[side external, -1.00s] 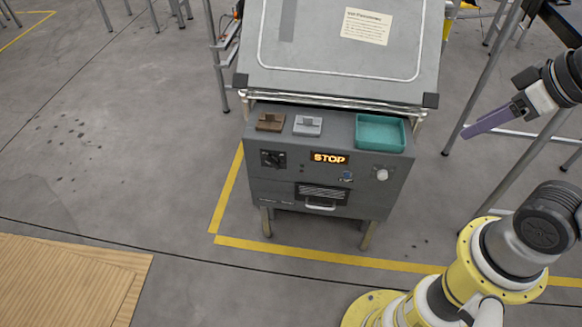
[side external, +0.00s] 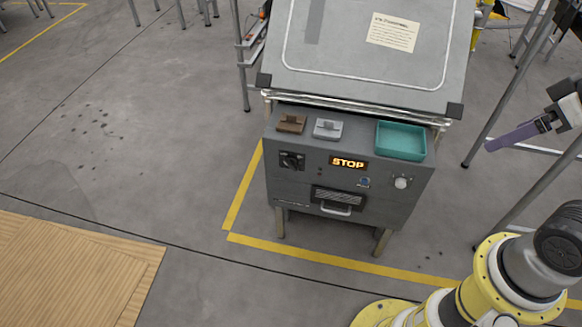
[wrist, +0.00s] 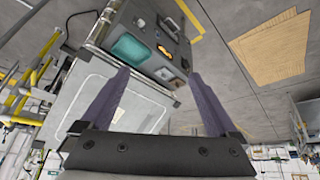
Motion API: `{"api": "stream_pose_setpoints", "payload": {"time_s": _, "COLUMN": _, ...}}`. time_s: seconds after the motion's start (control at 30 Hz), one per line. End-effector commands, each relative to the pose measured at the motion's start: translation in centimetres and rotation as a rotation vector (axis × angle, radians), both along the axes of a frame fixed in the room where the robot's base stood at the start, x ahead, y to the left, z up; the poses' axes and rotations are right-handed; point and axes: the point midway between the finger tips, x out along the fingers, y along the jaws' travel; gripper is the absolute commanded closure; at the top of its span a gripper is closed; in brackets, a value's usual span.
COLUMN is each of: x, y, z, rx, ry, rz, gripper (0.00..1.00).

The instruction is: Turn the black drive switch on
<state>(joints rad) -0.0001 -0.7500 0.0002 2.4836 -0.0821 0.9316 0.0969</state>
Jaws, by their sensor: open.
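The black drive switch (side external: 291,160) is a dark knob on a square plate at the left of the grey console's front panel (side external: 400,207). A lit display (side external: 348,163) to its right reads STOP. My gripper (side external: 515,137) is at the right of the side view, well apart from the console, with a purple finger pointing left. In the wrist view my gripper (wrist: 158,73) has its two purple fingers spread with nothing held between them. The console shows rotated beyond them, with the display (wrist: 163,50); the switch is too small to make out surely there.
On the console top are a brown block (side external: 291,123), a grey block (side external: 328,129) and a teal tray (side external: 401,140). A sloped grey panel (side external: 350,75) rises behind. A white knob (side external: 402,182) and a handle (side external: 336,210) are on the front. The floor in front is clear.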

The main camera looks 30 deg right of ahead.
Motion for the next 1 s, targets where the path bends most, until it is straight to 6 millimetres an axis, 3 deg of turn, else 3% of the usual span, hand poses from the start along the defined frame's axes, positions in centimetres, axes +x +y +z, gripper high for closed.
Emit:
{"api": "stream_pose_setpoints", "payload": {"time_s": 0.27, "x": 3.3, "y": -5.4, "z": 3.4, "rx": -0.25, "ry": 0.047, "rz": -0.083, "gripper": 0.0}}
{"api": "stream_pose_setpoints", "payload": {"time_s": 0.43, "x": 7.4, "y": -7.7, "z": 4.7, "rx": -0.424, "ry": 0.112, "rz": -0.083, "gripper": 0.0}}
{"api": "stream_pose_setpoints", "payload": {"time_s": 0.57, "x": 12.0, "y": -8.8, "z": 5.3, "rx": -0.581, "ry": 0.158, "rz": -0.058, "gripper": 0.0}}
{"api": "stream_pose_setpoints", "payload": {"time_s": 0.77, "x": 20.1, "y": -8.3, "z": 4.7, "rx": -0.826, "ry": 0.197, "rz": 0.024, "gripper": 0.0}}
{"api": "stream_pose_setpoints", "payload": {"time_s": 1.0, "x": 29.8, "y": -4.2, "z": 1.0, "rx": -1.098, "ry": 0.195, "rz": 0.177, "gripper": 0.0}}
